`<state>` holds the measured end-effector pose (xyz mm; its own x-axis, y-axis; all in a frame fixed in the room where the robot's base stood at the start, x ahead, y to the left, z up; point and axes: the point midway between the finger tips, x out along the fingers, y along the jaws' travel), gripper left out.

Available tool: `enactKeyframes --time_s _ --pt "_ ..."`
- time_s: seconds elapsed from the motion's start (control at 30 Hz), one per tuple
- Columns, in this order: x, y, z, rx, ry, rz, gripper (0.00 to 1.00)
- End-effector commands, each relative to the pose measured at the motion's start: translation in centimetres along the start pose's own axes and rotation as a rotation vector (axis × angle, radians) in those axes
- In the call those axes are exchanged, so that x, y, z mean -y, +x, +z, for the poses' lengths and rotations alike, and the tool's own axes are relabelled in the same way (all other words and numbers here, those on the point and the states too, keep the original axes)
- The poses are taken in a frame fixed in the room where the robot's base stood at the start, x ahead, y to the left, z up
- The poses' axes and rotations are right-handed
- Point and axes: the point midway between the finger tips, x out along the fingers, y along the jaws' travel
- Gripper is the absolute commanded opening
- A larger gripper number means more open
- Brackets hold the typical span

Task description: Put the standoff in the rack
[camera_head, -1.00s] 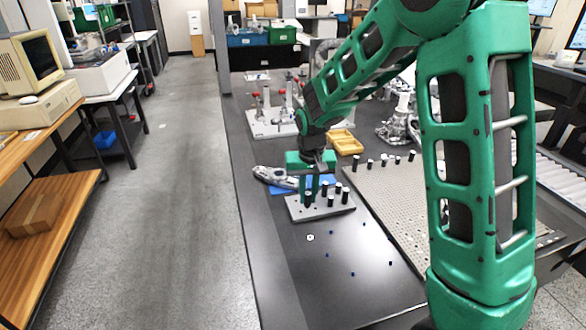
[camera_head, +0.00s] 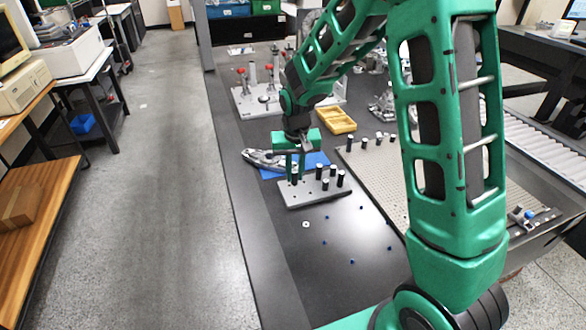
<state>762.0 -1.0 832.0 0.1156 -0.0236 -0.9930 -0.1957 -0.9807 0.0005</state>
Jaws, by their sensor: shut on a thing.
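The rack is a grey block (camera_head: 312,201) with small holes on the dark table. Several black standoffs (camera_head: 340,178) with light tops stand upright in its right half. My gripper (camera_head: 295,173) points down over the rack's left rear part. It is shut on a black standoff (camera_head: 294,180) that is upright between its green fingers. I cannot tell whether the lower end of this standoff is in a hole or just above the rack.
A blue mat (camera_head: 316,161) and a grey metal part (camera_head: 262,160) lie behind the rack. A perforated plate (camera_head: 375,168) with several standoffs is to the right. A yellow tray (camera_head: 337,121) is behind. Small blue pieces and a white nut (camera_head: 306,224) lie in front.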

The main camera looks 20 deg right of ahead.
Motion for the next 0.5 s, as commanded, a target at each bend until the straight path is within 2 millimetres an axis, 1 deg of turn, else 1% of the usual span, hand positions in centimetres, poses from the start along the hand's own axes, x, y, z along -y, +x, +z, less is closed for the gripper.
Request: enactKeyframes --time_s 0.5 --pt "0.0 3.1 0.3 0.0 -0.001 0.0 0.0"
